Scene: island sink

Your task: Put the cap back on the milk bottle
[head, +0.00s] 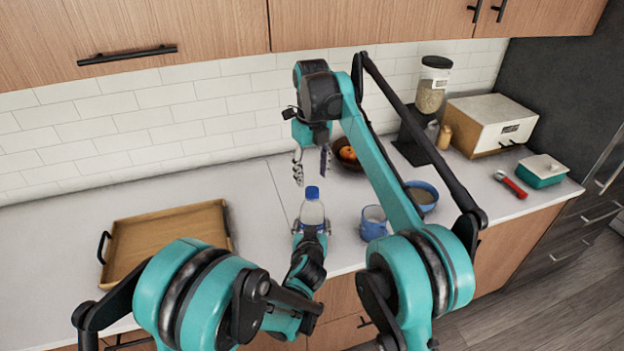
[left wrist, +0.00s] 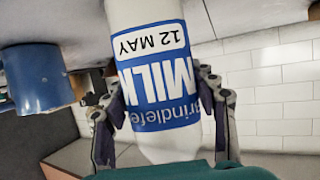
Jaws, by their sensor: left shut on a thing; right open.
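The milk bottle (head: 312,213) stands upright near the counter's front edge in the head view. My left gripper (head: 311,229) is shut around the bottle's body from the front. In the left wrist view the bottle (left wrist: 158,60) shows its blue and white label upside down between the fingers, and its top is out of view.
A wooden tray (head: 165,240) lies left. Right of the bottle are a blue mug (head: 373,222) and a blue bowl (head: 422,194). A fruit bowl (head: 348,157) stands behind my right gripper. A bread box (head: 489,122), red-handled tool (head: 510,184) and teal dish (head: 541,171) are farther right.

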